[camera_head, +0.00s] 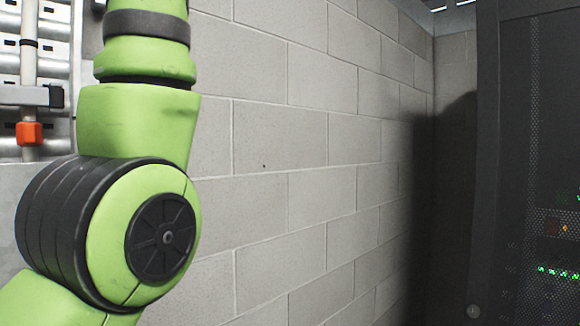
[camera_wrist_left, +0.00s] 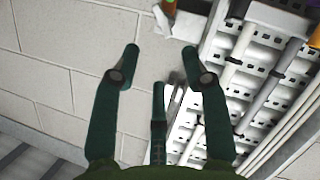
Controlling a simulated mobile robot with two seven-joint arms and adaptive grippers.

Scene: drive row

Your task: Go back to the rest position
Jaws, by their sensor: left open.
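My left gripper (camera_wrist_left: 160,58) shows in the left wrist view, with its dark green fingers spread apart and nothing between them. The fingers are in front of a pale block wall and a white slotted panel, and I see no contact with either. In the head view, a large green and black part of my left arm fills the left side, bent at a joint. The left gripper itself is out of the head view. My right gripper is in neither view.
A grey block wall (camera_head: 300,150) runs behind my arm. A dark rack (camera_head: 505,150) with small green lights stands at the right. A white panel (camera_wrist_left: 222,75) with pipes is close beside the left gripper. An orange fitting (camera_head: 29,132) sits on a pipe at the far left.

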